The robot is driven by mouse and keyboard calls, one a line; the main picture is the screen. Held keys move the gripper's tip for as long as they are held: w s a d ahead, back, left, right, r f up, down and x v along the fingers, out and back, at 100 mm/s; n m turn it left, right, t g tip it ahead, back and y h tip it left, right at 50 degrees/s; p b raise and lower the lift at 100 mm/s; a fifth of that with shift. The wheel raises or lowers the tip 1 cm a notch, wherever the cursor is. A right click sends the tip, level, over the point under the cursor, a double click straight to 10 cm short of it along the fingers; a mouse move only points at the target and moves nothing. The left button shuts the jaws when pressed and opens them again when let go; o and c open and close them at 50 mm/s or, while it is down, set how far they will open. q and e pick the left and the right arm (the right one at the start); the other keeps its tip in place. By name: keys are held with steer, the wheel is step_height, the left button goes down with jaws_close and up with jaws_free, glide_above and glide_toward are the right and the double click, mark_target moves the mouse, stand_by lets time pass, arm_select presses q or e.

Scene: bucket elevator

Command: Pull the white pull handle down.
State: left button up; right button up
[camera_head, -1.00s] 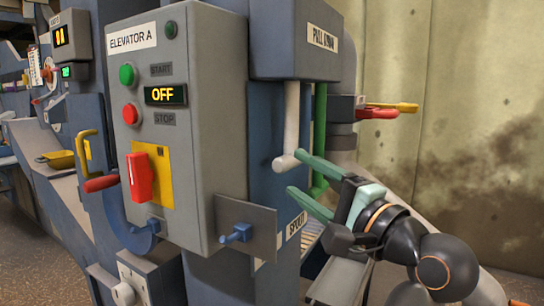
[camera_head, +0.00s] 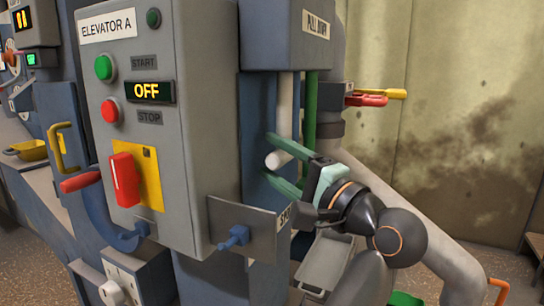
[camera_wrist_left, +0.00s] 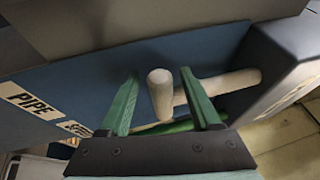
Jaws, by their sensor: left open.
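The white pull handle (camera_head: 285,105) hangs as an upright rod below a grey housing, with a rounded grip end (camera_head: 277,160) pointing toward me. My left gripper (camera_head: 268,156) is open, with one green finger above the grip end and one below it in the head view. In the left wrist view, the white handle's end (camera_wrist_left: 160,88) lies between the two green fingers of the gripper (camera_wrist_left: 160,74), with gaps on both sides. The fingers are not closed on it. My right gripper is not in view.
A green rod (camera_head: 310,110) hangs just right of the white handle. The grey Elevator A control box (camera_head: 190,130), reading OFF, stands to the left, with a small plate and blue knob (camera_head: 234,238) below. Red and yellow handles (camera_head: 372,98) stick out at the right.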

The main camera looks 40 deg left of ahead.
arm_select(q)
jaws_close()
stand_by(0.6)
stand_by(0.9)
